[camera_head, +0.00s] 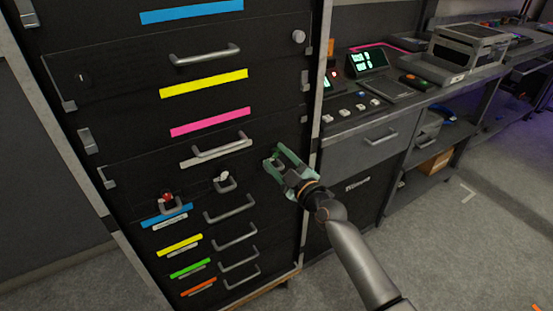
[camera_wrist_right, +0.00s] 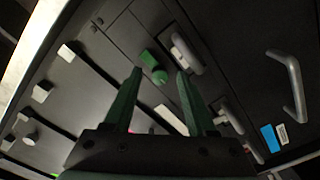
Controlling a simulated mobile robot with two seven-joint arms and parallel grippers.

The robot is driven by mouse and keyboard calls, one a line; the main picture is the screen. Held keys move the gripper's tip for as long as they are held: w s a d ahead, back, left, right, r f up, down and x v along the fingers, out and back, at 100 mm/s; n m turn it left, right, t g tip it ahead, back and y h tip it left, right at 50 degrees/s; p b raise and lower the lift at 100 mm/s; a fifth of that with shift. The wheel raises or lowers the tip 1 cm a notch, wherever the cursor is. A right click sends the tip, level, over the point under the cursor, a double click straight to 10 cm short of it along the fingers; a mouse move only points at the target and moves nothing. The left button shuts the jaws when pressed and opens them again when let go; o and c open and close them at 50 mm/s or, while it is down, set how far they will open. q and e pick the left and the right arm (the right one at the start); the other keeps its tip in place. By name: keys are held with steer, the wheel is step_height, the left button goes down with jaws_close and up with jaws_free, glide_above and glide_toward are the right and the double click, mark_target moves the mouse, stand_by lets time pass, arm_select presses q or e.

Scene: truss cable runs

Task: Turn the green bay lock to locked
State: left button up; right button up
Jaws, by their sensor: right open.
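The green bay lock (camera_wrist_right: 153,66) shows in the right wrist view as a small green knob with a flat lever on a dark panel, beside a grey handle (camera_wrist_right: 187,52). My right gripper (camera_wrist_right: 159,80) is open and empty, and the lock appears between and beyond its fingertips. I cannot tell the gap between them. In the head view my right gripper (camera_head: 275,156), with green fingers, is at the right side of the dark cabinet front (camera_head: 120,130) and hides the lock or blends with it. My left gripper is not in view.
A red lock (camera_head: 167,197) and a white lock (camera_head: 224,176) sit left of my right gripper, each near a handle. Several drawer handles project below, such as one grey handle (camera_head: 228,207).

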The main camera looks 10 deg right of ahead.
steer(key=shift+w+a, duration=0.2)
steer(key=shift+w, duration=0.2)
jaws_close()
stand_by(0.4)
